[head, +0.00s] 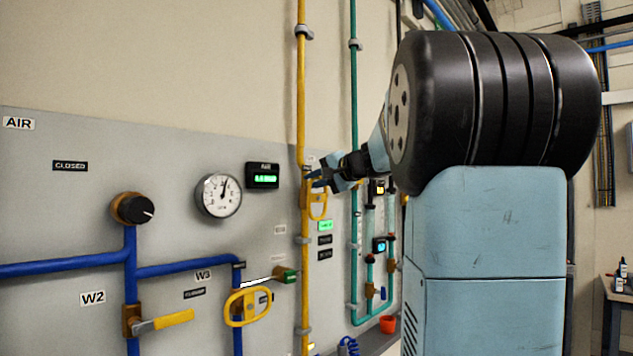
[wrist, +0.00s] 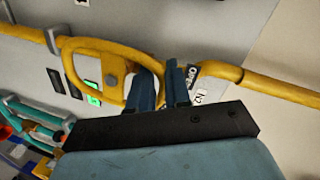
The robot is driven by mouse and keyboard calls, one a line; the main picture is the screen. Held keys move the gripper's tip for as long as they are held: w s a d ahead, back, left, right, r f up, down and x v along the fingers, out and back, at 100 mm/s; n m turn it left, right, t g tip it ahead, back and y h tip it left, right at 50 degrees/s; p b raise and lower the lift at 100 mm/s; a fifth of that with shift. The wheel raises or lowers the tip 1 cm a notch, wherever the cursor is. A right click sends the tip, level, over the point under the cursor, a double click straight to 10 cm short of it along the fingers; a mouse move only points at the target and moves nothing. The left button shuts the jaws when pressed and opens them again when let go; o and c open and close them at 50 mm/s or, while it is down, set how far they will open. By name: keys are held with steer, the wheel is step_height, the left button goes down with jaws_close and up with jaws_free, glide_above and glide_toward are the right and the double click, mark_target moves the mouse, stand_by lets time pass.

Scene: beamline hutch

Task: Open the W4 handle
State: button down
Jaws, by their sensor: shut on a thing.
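A yellow loop handle (head: 323,213) sits on the yellow vertical pipe (head: 304,265) on the panel. In the wrist view the loop (wrist: 100,43) is large, with its valve hub inside it. My gripper (head: 318,181) reaches the loop's upper end from the right. In the wrist view my two dark fingers (wrist: 160,82) are shut on the loop's end, one on each side of its band. The fingers partly hide the gripped part. I cannot read a W4 label in either view.
Another yellow loop handle (head: 247,307) by the W3 label and a yellow lever (head: 172,320) by the W2 label are lower left. A pressure gauge (head: 219,195) and green pipes (head: 354,130) flank the yellow pipe. My arm blocks much of the right side.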

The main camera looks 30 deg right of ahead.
steer(key=shift+a+f+n, duration=0.1)
steer(key=shift+f+n, duration=0.2)
stand_by(0.4)
steer(key=c, duration=1.3)
jaws_free()
steer(key=shift+r, duration=0.1)
steer(key=shift+o, duration=0.2)
steer(key=shift+s+r, duration=0.2)
steer(key=shift+s, duration=0.3)
steer(key=v, duration=1.2)
steer(key=shift+s, duration=0.35)
